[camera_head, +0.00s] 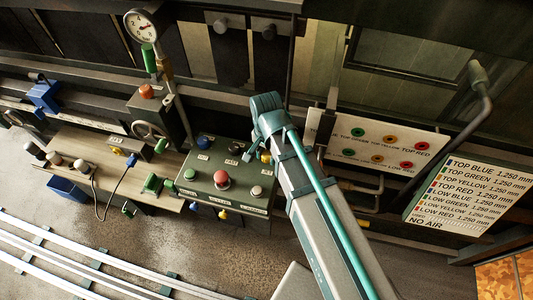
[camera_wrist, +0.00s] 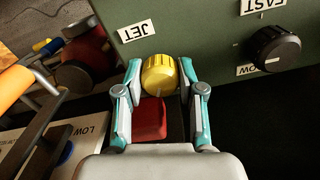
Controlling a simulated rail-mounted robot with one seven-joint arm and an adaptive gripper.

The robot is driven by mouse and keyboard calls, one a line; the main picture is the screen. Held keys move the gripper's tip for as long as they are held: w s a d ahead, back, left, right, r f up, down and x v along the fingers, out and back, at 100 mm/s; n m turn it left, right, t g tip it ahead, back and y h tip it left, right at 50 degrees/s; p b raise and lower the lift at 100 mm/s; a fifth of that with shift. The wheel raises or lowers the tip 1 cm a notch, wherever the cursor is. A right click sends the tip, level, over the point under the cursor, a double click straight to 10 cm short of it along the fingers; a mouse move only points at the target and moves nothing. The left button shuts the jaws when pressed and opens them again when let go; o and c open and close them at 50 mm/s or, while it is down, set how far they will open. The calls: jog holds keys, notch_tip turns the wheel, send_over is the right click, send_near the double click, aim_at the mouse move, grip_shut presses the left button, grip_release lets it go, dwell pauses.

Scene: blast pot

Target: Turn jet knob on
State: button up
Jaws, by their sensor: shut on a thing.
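The yellow jet knob (camera_wrist: 159,75) sits on the face of the green control box (camera_wrist: 215,35), beside a white "JET" label (camera_wrist: 136,31) in the wrist view. My gripper (camera_wrist: 160,72) has its two teal fingers on either side of the knob, shut on it. In the head view the control box (camera_head: 207,190) is at centre, with buttons on top. My gripper there is mostly hidden behind my arm, at the box's right end; a small yellow spot (camera_head: 265,157) shows beside it.
A black knob (camera_wrist: 274,50) with a "FAST" label is right of the jet knob in the wrist view. A red block-like thing (camera_wrist: 149,120) lies between the fingers, below the knob. A label board (camera_head: 375,142) and a hose-size sign (camera_head: 471,193) stand to the right.

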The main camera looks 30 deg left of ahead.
aim_at(266, 154)
jog(key=m+p, duration=0.1)
jog(key=m, duration=0.4)
jog(key=shift+a+m+p, duration=0.1)
jog(key=shift+m+p, duration=0.25)
jog(key=shift+m, duration=0.05)
jog(key=m+p, duration=0.1)
jog(key=m, duration=0.4)
jog(key=shift+w, duration=0.1)
dwell(0.3)
jog(key=o, duration=1.1)
jog(key=shift+o, duration=0.2)
notch_tip(266, 154, up, 12)
